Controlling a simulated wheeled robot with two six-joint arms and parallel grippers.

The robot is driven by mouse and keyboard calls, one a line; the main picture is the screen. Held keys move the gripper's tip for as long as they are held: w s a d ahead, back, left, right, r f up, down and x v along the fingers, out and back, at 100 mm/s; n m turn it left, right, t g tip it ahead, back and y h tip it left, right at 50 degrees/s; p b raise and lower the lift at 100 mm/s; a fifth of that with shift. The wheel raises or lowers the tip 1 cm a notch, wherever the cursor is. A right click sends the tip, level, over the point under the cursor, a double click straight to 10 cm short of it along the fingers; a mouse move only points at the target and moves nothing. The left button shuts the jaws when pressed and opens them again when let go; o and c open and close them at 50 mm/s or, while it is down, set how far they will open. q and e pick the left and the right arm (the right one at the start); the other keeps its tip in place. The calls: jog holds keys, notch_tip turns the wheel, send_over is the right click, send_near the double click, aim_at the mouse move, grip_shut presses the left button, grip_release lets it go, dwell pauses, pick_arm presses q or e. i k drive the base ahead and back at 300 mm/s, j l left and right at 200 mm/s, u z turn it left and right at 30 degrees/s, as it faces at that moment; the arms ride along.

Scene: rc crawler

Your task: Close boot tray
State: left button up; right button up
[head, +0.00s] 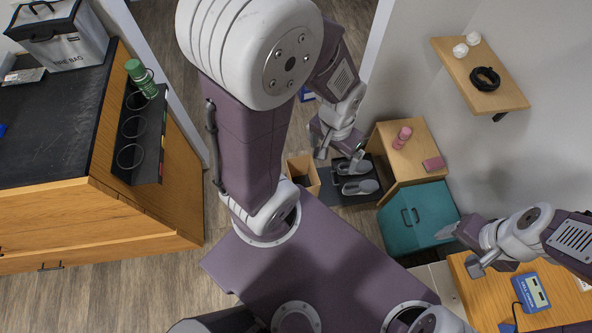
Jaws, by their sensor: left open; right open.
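The boot tray (333,197) is a dark, shallow tray low down in the middle of the head view. It sticks out to the left of a wooden cabinet (388,170) and holds a pair of grey shoes (360,186). My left gripper (340,157) is open and empty at the tray's far side, by the shoes. I cannot tell whether it touches the tray. Part of the tray's far side is hidden behind this gripper. My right gripper (461,251) is open and empty at the right, near a teal cabinet and away from the tray.
A wooden bin (303,173) stands just left of the tray. A pink bottle (402,137) and a pink box (434,163) sit on the cabinet. The teal cabinet (415,218) is nearer. A wall shelf (482,75) and a blue-screened device (531,292) are at right.

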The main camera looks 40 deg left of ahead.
aim_at(346, 201)
jog(key=k+u, duration=0.2)
jog(key=u, duration=0.15)
jog(key=k+u, duration=0.15)
jog(key=u, duration=0.2)
jog(key=i+j+z, duration=0.6)
jog(key=z, duration=0.15)
jog(key=i, duration=0.05)
